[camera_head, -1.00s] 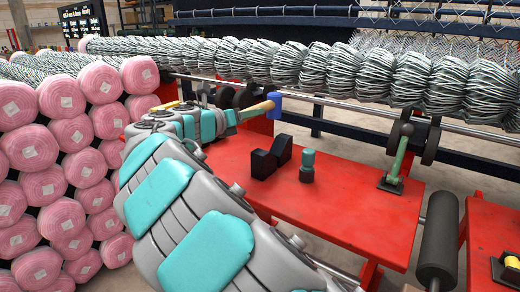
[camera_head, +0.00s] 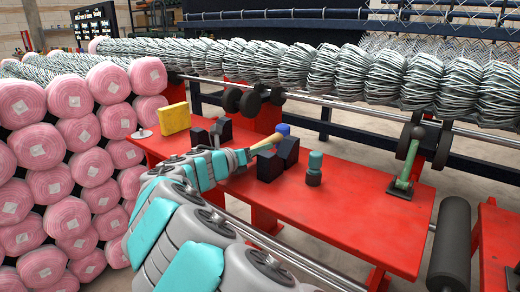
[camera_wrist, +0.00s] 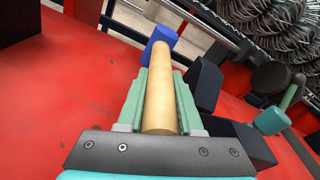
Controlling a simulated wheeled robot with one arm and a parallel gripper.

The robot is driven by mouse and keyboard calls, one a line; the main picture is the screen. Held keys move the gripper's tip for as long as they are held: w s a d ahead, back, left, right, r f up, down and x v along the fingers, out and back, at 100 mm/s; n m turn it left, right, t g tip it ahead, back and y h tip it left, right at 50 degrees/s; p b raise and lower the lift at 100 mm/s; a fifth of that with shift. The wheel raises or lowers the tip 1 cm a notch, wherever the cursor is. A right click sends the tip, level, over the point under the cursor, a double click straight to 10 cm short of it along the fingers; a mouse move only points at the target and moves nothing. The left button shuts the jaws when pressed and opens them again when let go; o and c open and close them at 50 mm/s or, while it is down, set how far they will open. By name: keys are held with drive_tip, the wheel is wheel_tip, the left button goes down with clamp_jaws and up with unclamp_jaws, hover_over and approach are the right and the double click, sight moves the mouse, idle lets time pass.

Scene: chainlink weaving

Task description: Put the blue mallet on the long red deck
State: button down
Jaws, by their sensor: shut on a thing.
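The blue mallet has a blue head (camera_wrist: 161,37) and a tan wooden handle (camera_wrist: 159,95). My gripper (camera_wrist: 161,85) is shut on the handle, with its green fingers on either side of it. In the head view the blue head (camera_head: 283,129) shows beyond my gripper (camera_head: 248,153), close to a black notched block. The long red deck (camera_head: 345,205) lies below my gripper and the mallet. I cannot tell whether the mallet touches the deck or the block.
On the deck are a black notched block (camera_head: 278,160), a dark cylinder with a teal top (camera_head: 314,170), a yellow block (camera_head: 174,118) and a green lever (camera_head: 408,170). Pink rolls (camera_head: 75,175) are stacked at left. The deck's middle right is bare.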

drive_tip(key=c, duration=0.6)
unclamp_jaws()
drive_tip(key=shift+r, duration=0.1)
drive_tip(key=shift+s+a, duration=0.25)
drive_tip(key=shift+a, duration=0.05)
drive_tip(key=v, duration=1.1)
drive_tip(key=shift+s, duration=0.15)
